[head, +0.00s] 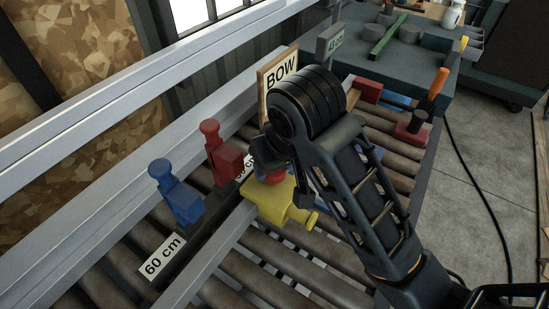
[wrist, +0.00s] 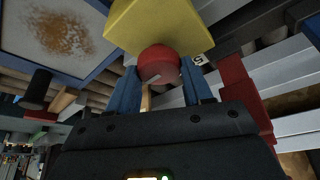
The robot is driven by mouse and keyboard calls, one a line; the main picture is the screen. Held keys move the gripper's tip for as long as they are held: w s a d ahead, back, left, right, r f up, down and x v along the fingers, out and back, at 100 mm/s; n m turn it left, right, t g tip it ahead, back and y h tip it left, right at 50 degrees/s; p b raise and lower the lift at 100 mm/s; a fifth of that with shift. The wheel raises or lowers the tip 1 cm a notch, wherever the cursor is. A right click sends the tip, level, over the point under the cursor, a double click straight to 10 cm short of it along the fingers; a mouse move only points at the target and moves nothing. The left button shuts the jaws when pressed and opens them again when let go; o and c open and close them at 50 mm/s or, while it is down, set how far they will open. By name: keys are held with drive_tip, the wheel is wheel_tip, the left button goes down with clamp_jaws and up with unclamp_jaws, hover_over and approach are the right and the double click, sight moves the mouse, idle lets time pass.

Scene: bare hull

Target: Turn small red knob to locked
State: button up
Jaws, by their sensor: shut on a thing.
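In the head view the yellow block (head: 272,205) lies on a grey rail, and the red knob (head: 272,177) shows only partly beneath my wrist. My gripper (wrist: 162,78) has its two blue fingers on either side of the knob and is shut on it. No locked marking can be read, so the knob's setting cannot be told.
A red clamp-like block (head: 224,155) and a blue one (head: 178,192) stand left along the rail. A "60 cm" label (head: 162,257) and a "BOW" sign (head: 280,72) are close by. Rollers (head: 280,270) lie below. A dark workbench (head: 395,60) holds tools at the back right.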

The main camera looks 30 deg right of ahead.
drive_tip(key=shift+m+p, duration=0.35)
drive_tip(key=shift+m, duration=0.05)
idle(0.4)
drive_tip(key=o, duration=1)
drive_tip(key=shift+o, duration=0.2)
